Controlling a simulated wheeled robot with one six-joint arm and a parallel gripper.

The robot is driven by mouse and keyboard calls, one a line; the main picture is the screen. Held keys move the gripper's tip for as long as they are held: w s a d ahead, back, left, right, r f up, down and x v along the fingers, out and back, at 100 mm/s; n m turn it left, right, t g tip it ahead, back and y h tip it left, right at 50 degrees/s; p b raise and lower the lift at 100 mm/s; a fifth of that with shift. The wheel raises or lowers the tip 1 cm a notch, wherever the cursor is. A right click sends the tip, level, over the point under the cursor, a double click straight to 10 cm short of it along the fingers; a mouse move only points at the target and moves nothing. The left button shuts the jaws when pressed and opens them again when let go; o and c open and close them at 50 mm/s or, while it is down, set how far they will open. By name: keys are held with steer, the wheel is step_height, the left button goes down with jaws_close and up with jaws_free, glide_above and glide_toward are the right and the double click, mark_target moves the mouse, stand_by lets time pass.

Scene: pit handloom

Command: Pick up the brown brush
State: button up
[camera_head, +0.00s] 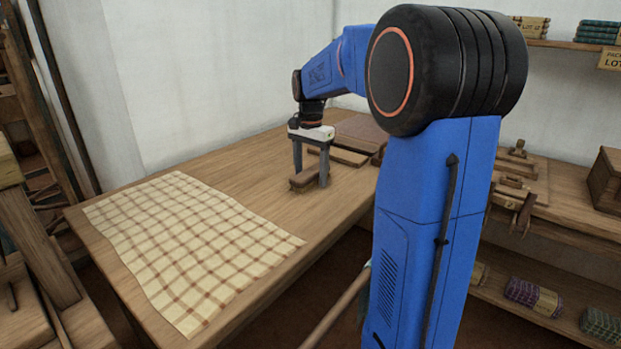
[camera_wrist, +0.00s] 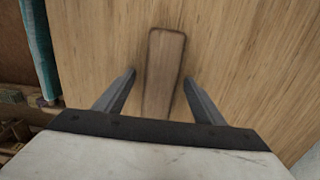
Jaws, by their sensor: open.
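The brown brush (camera_head: 303,181) lies on the wooden table (camera_head: 235,157), toward its far right part. My gripper (camera_head: 311,180) points down over the brush, with one finger on each side of it. In the wrist view the brush (camera_wrist: 164,70) shows as a long brown block lying between the two open fingers of my gripper (camera_wrist: 160,88). A gap of table shows between each finger and the brush. The near end of the brush is hidden behind the gripper body.
A checked cloth (camera_head: 190,245) covers the table's front left. A flat wooden piece (camera_head: 347,157) and a larger brown board (camera_head: 362,128) lie just behind the brush. A white wall (camera_head: 215,75) stands behind the table. Shelves with folded cloth (camera_head: 533,297) are at right.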

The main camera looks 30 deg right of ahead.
mark_target(311, 171)
steer(key=c, duration=1.2)
step_height(311, 171, up, 10)
steer(key=shift+r, duration=0.1)
steer(key=o, duration=0.6)
steer(key=c, duration=0.4)
steer(key=shift+c, duration=0.2)
